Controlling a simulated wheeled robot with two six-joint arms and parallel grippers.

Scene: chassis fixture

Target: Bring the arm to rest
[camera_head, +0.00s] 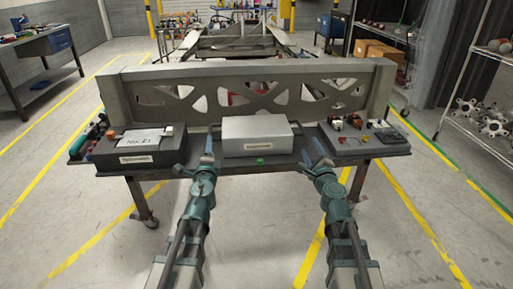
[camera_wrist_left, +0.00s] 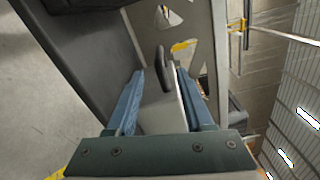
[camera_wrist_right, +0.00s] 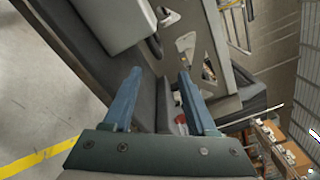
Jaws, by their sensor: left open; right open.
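My left gripper (camera_head: 208,152) is in front of the bench, at the gap between the dark box and the light grey case. In the left wrist view its blue fingers (camera_wrist_left: 160,88) are apart, with the grey case (camera_wrist_left: 160,110) and its dark handle showing behind the gap. I cannot tell whether the fingers touch the case. My right gripper (camera_head: 318,150) is at the bench's front edge, right of the case. In the right wrist view its fingers (camera_wrist_right: 155,90) are apart with nothing held between them.
A light grey case (camera_head: 256,136) with a label sits mid-bench. A dark box (camera_head: 140,150) with a paper stands at left. Small parts (camera_head: 345,123) lie at right. A tall perforated metal beam (camera_head: 235,70) runs behind. The floor in front is clear.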

